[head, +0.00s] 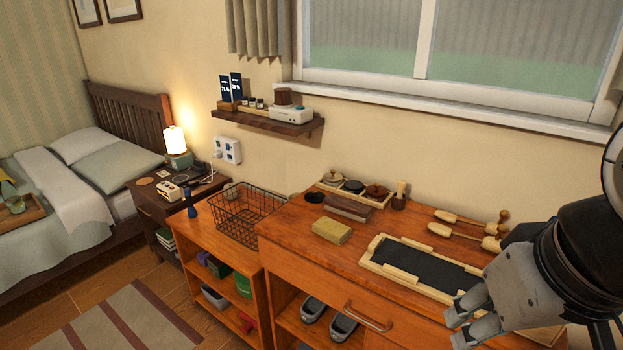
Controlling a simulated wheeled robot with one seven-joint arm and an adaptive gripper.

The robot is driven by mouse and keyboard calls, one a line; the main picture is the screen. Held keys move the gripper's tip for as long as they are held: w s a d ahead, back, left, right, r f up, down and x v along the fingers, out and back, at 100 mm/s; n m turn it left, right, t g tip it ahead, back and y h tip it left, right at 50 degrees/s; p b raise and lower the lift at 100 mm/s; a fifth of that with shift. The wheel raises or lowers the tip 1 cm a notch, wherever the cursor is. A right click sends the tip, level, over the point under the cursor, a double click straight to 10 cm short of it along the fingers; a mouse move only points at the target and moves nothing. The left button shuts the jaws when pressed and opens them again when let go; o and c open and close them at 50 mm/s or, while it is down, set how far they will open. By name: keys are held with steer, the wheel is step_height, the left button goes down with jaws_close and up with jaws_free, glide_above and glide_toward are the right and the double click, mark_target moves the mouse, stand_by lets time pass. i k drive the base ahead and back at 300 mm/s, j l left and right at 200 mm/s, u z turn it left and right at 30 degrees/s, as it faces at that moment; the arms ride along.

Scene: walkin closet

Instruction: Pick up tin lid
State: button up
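A small round black disc (314,197), which may be the tin lid, lies on the wooden dresser top at its back left. Behind it, a pale tray (330,188) holds round tins: a light one (333,176), a dark one (353,186) and a brown one (376,191). I cannot tell for sure which piece is a loose lid. My gripper (458,322) is at the lower right, over the dresser's front right part, well away from the tins. Its two fingers look apart, with nothing seen between them.
A brown box (347,207) and a yellow block (332,230) lie in front of the tray. A brush (399,195) stands at its right end. A framed dark mat (425,265) and wooden shoe trees (465,235) fill the right. A wire basket (240,215) stands left.

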mark_target(314, 197)
steer(key=z, duration=0.3)
steer(key=i+j+z, duration=0.2)
steer(key=j+z, duration=0.25)
steer(key=i+j+z, duration=0.2)
steer(key=j, duration=0.25)
steer(key=i+j+z, duration=0.1)
steer(key=j, duration=0.65)
steer(key=i+j, duration=0.15)
steer(key=j, duration=0.65)
steer(key=i+j+z, duration=0.15)
steer(key=j, duration=1.45)
steer(key=i+z, duration=0.05)
steer(key=i, duration=0.05)
